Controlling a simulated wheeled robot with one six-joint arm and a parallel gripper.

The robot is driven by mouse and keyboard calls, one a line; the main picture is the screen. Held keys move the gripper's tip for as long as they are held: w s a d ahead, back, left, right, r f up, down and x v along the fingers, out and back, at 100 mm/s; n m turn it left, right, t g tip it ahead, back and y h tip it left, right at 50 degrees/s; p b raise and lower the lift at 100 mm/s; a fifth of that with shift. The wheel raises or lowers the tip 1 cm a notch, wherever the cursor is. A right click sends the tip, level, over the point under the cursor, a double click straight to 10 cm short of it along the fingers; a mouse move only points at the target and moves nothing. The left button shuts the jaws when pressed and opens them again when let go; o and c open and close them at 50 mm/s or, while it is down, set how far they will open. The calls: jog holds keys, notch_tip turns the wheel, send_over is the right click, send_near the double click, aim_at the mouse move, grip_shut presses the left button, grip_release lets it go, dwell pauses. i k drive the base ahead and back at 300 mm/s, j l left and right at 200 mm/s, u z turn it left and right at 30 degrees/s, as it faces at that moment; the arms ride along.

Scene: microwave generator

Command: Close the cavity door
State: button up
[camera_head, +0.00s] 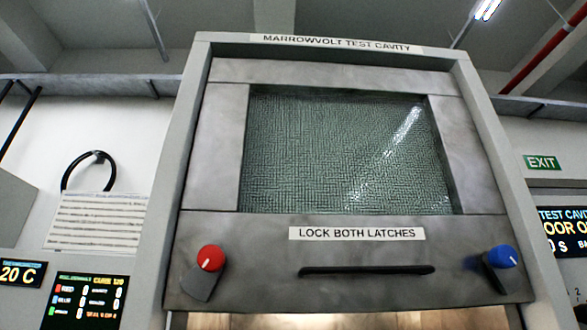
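The cavity door (240,235) is a grey metal panel with a large mesh window (340,150), set in a pale frame (190,150) headed "MARROWVOLT TEST CAVITY". A black bar handle (366,271) runs along its lower part, under a "LOCK BOTH LATCHES" label (356,233). A red-knobbed latch (210,258) is at lower left, its grey arm pointing down. A blue-knobbed latch (502,257) is at lower right. Below the door's bottom edge a warm-lit strip (340,321) shows between the frame's sides; the picture cuts it off. My gripper is not in view.
A status screen (565,235) at right is cut off and reads "DOOR O". Left are a small display (20,273) showing 20 C, a coloured readout (90,302), a sheet (97,221) and a black hose loop (88,170). An exit sign (542,162) hangs at right.

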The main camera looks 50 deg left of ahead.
aim_at(276, 263)
jog(key=u, duration=1.65)
